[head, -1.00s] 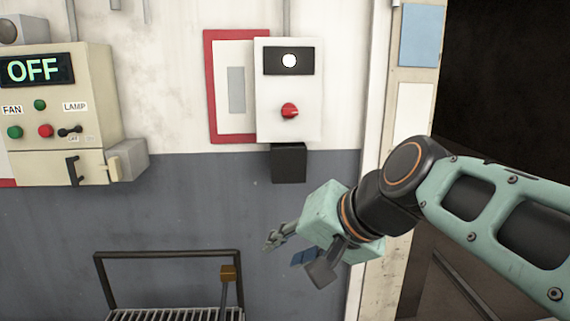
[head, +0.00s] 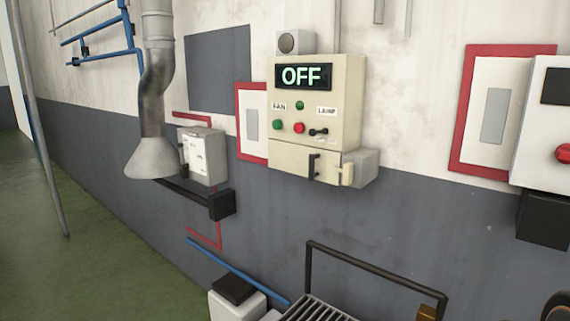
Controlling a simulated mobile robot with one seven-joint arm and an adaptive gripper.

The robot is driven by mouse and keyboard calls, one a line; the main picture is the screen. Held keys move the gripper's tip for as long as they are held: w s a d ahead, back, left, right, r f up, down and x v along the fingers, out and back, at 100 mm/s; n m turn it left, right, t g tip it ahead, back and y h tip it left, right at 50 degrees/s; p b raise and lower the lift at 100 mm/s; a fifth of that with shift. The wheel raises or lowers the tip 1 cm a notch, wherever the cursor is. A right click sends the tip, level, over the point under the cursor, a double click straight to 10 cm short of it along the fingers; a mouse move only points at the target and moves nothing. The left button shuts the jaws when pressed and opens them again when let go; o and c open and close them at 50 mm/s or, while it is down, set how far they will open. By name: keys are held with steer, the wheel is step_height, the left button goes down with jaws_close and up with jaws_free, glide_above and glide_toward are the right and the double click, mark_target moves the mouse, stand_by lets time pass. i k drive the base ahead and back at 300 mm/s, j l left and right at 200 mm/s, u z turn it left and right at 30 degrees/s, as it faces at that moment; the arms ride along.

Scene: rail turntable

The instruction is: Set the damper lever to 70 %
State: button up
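A pale grey box (head: 203,156) with a white marked face is on the wall beside the duct hood (head: 152,158), left of centre. A small dark part (head: 184,153) shows at its left edge; it may be the damper lever, but its setting is too small to read. A dark bar (head: 182,193) ending in a black block runs below the box. My gripper is out of view; only a dark piece of my arm shows at the bottom right corner.
A cream control panel (head: 350,110) reading OFF, with FAN and LAMP controls, is at centre. A white box with a red knob (head: 564,153) is at the right edge. A dark frame (head: 375,273) with a grating stands at the bottom. Green floor is open at left.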

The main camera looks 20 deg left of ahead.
mark_target(184, 172)
steer(key=u, duration=1.45)
steer(key=i+j, duration=0.15)
steer(key=j, duration=0.2)
steer(key=i+j, duration=0.1)
steer(key=j, duration=0.3)
steer(key=i+j, duration=0.15)
steer(key=j, duration=0.2)
steer(key=i+j, duration=0.75)
steer(key=i, duration=1.1)
steer(key=i+l, duration=0.1)
steer(key=i, duration=0.45)
steer(key=i+u, duration=0.15)
steer(key=i, duration=0.4)
steer(key=i+j+u, duration=0.15)
steer(key=i, duration=0.2)
steer(key=i+j+u, duration=0.15)
steer(key=i+j, duration=0.1)
steer(key=i, duration=0.05)
